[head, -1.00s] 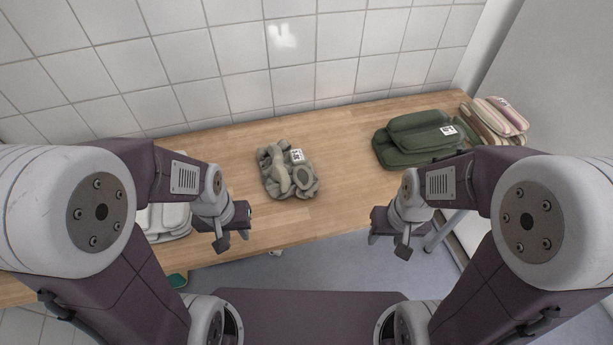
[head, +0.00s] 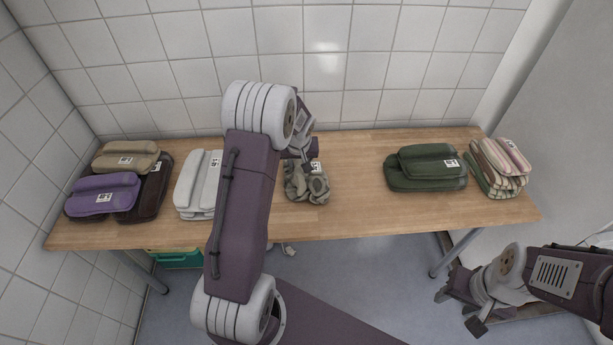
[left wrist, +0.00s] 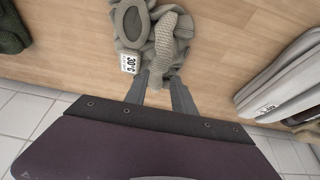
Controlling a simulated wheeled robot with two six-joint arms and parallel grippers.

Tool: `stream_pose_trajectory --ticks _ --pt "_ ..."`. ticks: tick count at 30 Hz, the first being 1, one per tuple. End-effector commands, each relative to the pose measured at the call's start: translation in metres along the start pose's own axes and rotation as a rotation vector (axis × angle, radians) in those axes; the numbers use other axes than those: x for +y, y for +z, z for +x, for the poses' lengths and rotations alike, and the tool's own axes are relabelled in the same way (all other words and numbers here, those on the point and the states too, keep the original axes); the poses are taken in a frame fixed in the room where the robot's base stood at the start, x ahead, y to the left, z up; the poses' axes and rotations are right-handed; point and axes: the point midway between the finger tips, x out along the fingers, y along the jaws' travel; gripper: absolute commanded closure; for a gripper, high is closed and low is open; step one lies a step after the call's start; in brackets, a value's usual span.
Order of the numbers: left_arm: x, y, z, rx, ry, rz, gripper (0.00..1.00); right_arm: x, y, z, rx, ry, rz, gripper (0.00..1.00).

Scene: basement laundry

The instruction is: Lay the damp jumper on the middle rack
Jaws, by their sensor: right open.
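The damp jumper (head: 306,188) looks to be the crumpled grey-green knit heap with a white tag on the wooden table. It also shows in the left wrist view (left wrist: 160,42), tagged 30°C. My left gripper (head: 303,158) is over the jumper's back edge. In the left wrist view its fingers (left wrist: 159,84) are apart, with a fold of knit seen between them; I see no clear grip. My left gripper hides part of the jumper. My right gripper (head: 460,309) is open and empty, low at the right, off the table. I make out no rack.
The wooden table (head: 350,215) also bears a folded green stack (head: 425,180), a striped stack (head: 507,155), a pale grey stack (head: 190,185), and purple (head: 95,205), tan (head: 117,165) and dark brown (head: 155,190) folded items. Tiled walls stand behind and left. A green bin (head: 175,260) is below.

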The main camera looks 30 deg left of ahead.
Motion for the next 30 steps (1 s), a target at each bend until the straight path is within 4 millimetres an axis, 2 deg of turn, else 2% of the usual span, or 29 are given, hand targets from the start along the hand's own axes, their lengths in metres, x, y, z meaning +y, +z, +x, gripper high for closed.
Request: stream_pose_trajectory --ticks 2,7,15,30 --pt "0.000 0.000 0.009 -0.001 -0.001 0.000 0.69 0.000 0.000 0.000 0.000 0.000 0.000 0.53" --pt "0.000 0.000 0.015 0.001 0.000 0.000 0.69 0.000 0.000 0.000 0.000 0.000 0.000 0.53" --pt "0.002 0.002 0.060 0.000 0.000 0.000 0.69 0.000 0.000 0.001 0.000 0.000 0.000 0.53" --pt "0.002 0.002 0.064 0.002 0.001 0.000 0.69 0.000 0.000 0.003 0.000 0.000 0.000 0.53"
